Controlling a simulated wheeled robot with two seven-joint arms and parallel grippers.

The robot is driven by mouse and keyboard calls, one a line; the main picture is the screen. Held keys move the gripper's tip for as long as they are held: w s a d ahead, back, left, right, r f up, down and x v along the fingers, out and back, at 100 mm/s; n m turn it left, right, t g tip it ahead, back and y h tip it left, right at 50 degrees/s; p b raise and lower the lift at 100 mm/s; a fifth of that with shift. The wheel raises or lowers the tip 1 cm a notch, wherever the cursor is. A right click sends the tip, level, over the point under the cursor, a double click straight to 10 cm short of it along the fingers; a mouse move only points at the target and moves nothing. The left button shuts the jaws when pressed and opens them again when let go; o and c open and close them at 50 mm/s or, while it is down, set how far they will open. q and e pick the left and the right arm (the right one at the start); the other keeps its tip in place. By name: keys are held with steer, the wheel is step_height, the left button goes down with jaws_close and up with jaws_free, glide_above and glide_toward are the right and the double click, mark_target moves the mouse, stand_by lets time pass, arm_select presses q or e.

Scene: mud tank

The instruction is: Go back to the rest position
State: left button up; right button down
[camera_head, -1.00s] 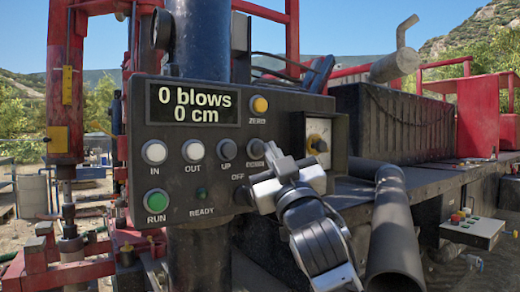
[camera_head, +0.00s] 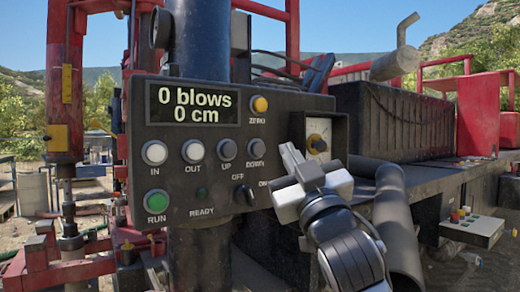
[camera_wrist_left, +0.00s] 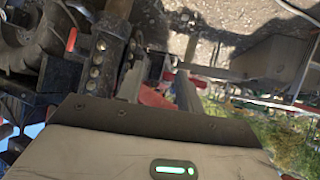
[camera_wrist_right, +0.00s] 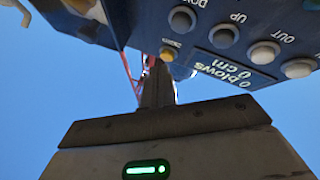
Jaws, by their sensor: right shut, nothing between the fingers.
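My right gripper (camera_head: 289,153) is shut and empty in the head view. It is in front of the right edge of the black control panel (camera_head: 180,140), just below the gauge (camera_head: 319,135). Its fingers point up and left, and it is right of the OFF/ON knob (camera_head: 245,195). In the right wrist view, its closed fingers (camera_wrist_right: 157,85) stand against the sky, with the panel above. My left arm is not in the head view.
The display (camera_head: 193,105) reads 0 blows, 0 cm. The green RUN button (camera_head: 157,201) is at the panel's lower left. A dark pipe (camera_head: 395,225) runs behind and right of my right arm. A small button box (camera_head: 470,231) stands at far right.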

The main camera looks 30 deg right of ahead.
stand_by(0.3)
steer(key=s+a+f+g+y, duration=0.15)
steer(key=f+g, duration=0.45)
steer(key=f, duration=1)
steer(key=a+f+g+y, duration=0.15)
steer(key=f+g, duration=0.35)
steer(key=f, duration=1.1)
steer(key=s+a+f+g+y, duration=0.1)
steer(key=s+a+f+g, duration=0.3)
steer(key=s+f, duration=0.65)
steer(key=s+a+f+g+y, duration=0.1)
steer(key=s+a+f+g, duration=0.2)
steer(key=s+f+g, duration=0.55)
steer(key=w+a+f+t+y, duration=0.2)
steer(key=w+a+f+t, duration=0.2)
steer(key=t, duration=0.5)
steer(key=shift+w+a+f+y, duration=0.15)
steer(key=shift+a+f+y, duration=0.15)
steer(key=shift+a+f, duration=0.6)
steer(key=shift+d+t, duration=0.1)
steer(key=shift+t, duration=0.15)
